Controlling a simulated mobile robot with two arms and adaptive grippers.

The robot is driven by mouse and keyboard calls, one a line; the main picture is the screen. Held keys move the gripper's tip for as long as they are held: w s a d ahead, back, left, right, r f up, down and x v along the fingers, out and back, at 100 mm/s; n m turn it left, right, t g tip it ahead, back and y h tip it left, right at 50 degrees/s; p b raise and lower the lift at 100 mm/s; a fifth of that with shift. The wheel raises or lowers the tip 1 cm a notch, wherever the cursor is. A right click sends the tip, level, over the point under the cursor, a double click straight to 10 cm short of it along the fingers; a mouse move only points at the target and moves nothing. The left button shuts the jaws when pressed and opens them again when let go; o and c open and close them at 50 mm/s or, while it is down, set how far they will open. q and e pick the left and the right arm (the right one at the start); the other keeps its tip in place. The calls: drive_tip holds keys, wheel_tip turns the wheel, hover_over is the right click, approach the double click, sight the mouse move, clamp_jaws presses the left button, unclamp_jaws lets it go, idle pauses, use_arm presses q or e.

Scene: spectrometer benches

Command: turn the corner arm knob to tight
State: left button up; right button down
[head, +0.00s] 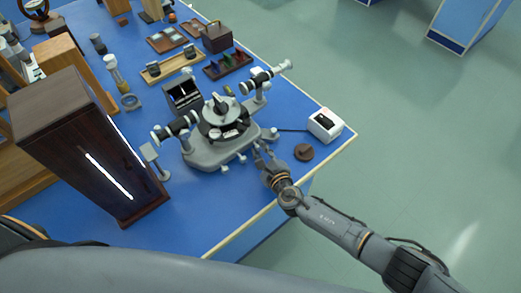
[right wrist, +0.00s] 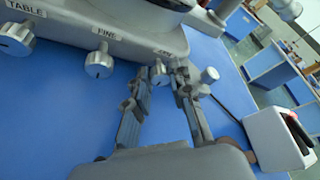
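The grey spectrometer (head: 205,150) stands on the blue bench with knobs along its base. In the right wrist view the labels TABLE, FINE and a partly hidden third one show above the TABLE knob (right wrist: 15,38) and FINE knob (right wrist: 99,65). My left gripper is out of view.
A white box with a dark top (head: 325,124) and a brown round piece (head: 304,152) lie right of my gripper. A cable runs to the box. A tall dark lamp housing (head: 85,140) stands at the left. The bench edge is close on the right.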

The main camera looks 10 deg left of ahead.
drive_tip(key=shift+m, duration=0.3)
drive_tip(key=shift+w+d+r+m+g+y+p, duration=0.15)
drive_tip(key=shift+m+g+y+p, duration=0.15)
drive_tip(key=shift+m+g+p, duration=0.6)
drive_tip(key=shift+m+y, duration=0.3)
drive_tip(key=shift+m, duration=0.4)
drive_tip(key=shift+w+d+m+g+y, duration=0.1)
drive_tip(key=shift+m+g+y, duration=0.2)
drive_tip(key=shift+m+g, duration=0.5)
drive_tip(key=shift+w+m+g+y+b, duration=0.1)
drive_tip(key=shift+m+g+y+b, duration=0.2)
drive_tip(key=shift+m, duration=0.4)
drive_tip(key=shift+d+f+m+g+y+b, duration=0.1)
drive_tip(key=shift+f+m+g+y+b, duration=0.25)
drive_tip(key=shift+m+b, duration=0.5)
drive_tip(key=shift+w+m+g+y+b, duration=0.1)
drive_tip(key=shift+m+g+y+b, duration=0.55)
drive_tip(key=shift+m+b, duration=0.5)
drive_tip(key=shift+r+m+y+b, duration=0.1)
drive_tip(key=shift+m+y+b, duration=0.3)
drive_tip(key=shift+m+b, duration=0.4)
drive_tip(key=shift+g, duration=0.3)
